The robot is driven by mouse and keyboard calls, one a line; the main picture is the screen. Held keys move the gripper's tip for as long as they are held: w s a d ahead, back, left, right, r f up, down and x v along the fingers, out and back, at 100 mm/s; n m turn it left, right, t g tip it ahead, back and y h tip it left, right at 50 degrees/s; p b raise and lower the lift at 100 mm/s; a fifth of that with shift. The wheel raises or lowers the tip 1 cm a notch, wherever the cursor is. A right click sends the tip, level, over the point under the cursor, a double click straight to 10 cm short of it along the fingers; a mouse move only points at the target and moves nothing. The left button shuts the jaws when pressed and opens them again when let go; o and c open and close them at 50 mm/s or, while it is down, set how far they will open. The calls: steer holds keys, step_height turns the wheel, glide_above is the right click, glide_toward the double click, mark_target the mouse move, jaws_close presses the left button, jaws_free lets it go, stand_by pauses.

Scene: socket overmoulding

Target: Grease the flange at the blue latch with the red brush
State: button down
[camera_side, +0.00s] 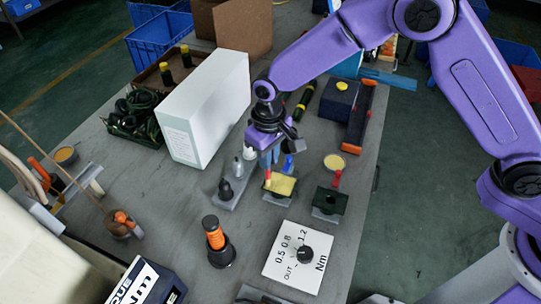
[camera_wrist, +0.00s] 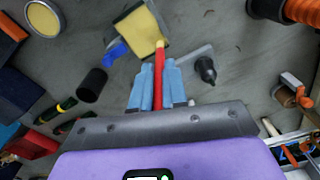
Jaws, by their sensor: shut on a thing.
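My gripper (camera_side: 268,158) has blue fingers, shut on the red brush, and it also shows in the wrist view (camera_wrist: 154,85). The red brush (camera_wrist: 159,75) points away from the fingers, and its pale tip lies over the edge of the yellow flange (camera_wrist: 138,32) in the wrist view. I cannot tell whether tip and flange touch. The yellow flange (camera_side: 282,185) sits on a grey base in the side view, just below my gripper. The blue latch (camera_side: 288,164) stands at its back edge; it also shows in the wrist view (camera_wrist: 116,51), beside the flange.
A dark green block (camera_side: 329,202) with a red latch (camera_side: 337,179) stands to the right. A round yellow-topped tin (camera_side: 335,162) is behind it. A grey bar with dark and pale nozzles (camera_side: 226,190) is left. A large white box (camera_side: 208,110) stands behind left; a dial board (camera_side: 292,262) lies in front.

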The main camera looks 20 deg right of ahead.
steer(key=shift+d, duration=0.1)
steer(key=shift+s+d, duration=0.55)
steer(key=shift+s, duration=0.05)
steer(key=shift+a, duration=0.1)
steer(key=shift+w+a+f, duration=0.1)
steer(key=shift+w+a, duration=0.45)
steer(key=shift+w, duration=0.05)
steer(key=shift+s+d, duration=0.1)
steer(key=shift+s+d, duration=0.5)
steer(key=shift+d, duration=0.05)
steer(key=shift+a, duration=0.1)
